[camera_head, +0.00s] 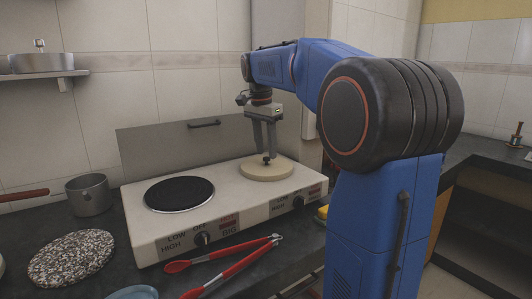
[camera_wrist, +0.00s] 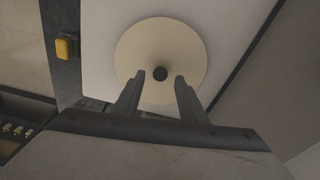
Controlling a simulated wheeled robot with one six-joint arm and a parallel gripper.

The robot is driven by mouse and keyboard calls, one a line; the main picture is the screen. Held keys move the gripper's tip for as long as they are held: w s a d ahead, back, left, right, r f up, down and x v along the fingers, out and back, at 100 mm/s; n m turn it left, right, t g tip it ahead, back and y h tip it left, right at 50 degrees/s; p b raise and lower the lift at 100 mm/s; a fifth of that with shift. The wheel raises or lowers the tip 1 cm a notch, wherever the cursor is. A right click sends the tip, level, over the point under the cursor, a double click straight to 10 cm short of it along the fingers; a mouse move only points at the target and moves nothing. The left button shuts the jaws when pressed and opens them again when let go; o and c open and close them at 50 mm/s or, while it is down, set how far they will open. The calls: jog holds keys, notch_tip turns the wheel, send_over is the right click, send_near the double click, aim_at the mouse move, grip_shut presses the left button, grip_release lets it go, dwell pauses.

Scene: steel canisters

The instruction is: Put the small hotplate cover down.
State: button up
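The small hotplate cover (camera_head: 281,172), a round cream disc with a dark knob, lies flat over the right, smaller burner of the white hotplate (camera_head: 149,232). It also shows in the wrist view (camera_wrist: 190,42). My gripper (camera_head: 266,151) points down over the cover. In the wrist view my gripper (camera_wrist: 160,77) is open, with one finger on each side of the dark knob (camera_wrist: 160,73) and a gap visible on both sides. The burner under the cover is hidden. The left, larger black burner (camera_head: 180,194) is bare.
A grey panel with a handle (camera_head: 204,123) stands behind the hotplate. Red tongs (camera_head: 235,258) lie before it. A small pot (camera_head: 90,195) and a speckled round mat (camera_head: 70,258) are at left. A yellow object (camera_wrist: 66,48) lies beside the hotplate.

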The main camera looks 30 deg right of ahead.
aim_at(263, 166)
notch_tip(263, 166, up, 11)
jog(key=a, duration=0.1)
jog(key=shift+s+a+r, duration=0.15)
jog(key=shift+a+r, duration=0.05)
dwell(0.5)
